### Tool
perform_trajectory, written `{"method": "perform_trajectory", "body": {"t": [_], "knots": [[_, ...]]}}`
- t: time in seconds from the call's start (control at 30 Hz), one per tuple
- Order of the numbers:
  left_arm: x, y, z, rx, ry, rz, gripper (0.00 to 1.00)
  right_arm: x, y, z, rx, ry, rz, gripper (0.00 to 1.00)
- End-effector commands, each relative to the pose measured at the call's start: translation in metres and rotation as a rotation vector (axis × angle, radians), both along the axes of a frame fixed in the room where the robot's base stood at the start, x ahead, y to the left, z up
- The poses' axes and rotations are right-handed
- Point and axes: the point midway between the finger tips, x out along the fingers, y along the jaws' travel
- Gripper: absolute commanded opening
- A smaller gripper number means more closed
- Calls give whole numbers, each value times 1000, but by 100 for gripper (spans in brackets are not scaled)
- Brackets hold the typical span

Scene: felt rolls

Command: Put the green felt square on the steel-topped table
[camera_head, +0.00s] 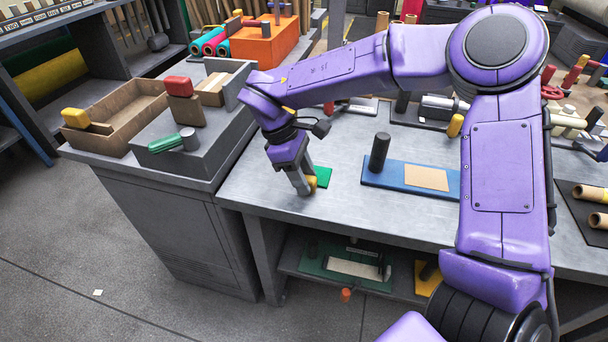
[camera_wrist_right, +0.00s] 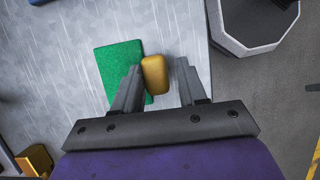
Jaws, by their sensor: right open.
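The green felt square (camera_head: 323,176) lies flat on the steel-topped table (camera_head: 262,196), near its left end. It also shows in the right wrist view (camera_wrist_right: 118,62). A small yellow block (camera_wrist_right: 154,76) is at the felt's right edge in that view, between the fingers; whether it rests on the felt or in front of it I cannot tell. My right gripper (camera_head: 306,187) points down beside the felt and hides part of it. In the right wrist view, its fingers (camera_wrist_right: 158,68) are apart, with the left finger over the felt's edge. My left gripper is out of view.
A blue board (camera_head: 376,172) with a dark upright cylinder (camera_head: 379,152) stands right of the felt. A grey cabinet at left carries an open cardboard tray (camera_head: 133,103) and a green-handled tool (camera_head: 169,142). Bare steel lies in front of the felt and board.

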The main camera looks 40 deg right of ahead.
Motion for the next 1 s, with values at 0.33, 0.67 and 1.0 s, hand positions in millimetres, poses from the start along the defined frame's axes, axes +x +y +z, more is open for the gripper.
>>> {"method": "perform_trajectory", "body": {"t": [0.33,0.67,1.0], "knots": [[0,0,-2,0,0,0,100,-1,1,0,0,0,1,41],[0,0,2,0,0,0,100,1,2,6,0,-1,0,41],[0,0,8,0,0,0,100,6,3,16,0,-1,0,41]]}}
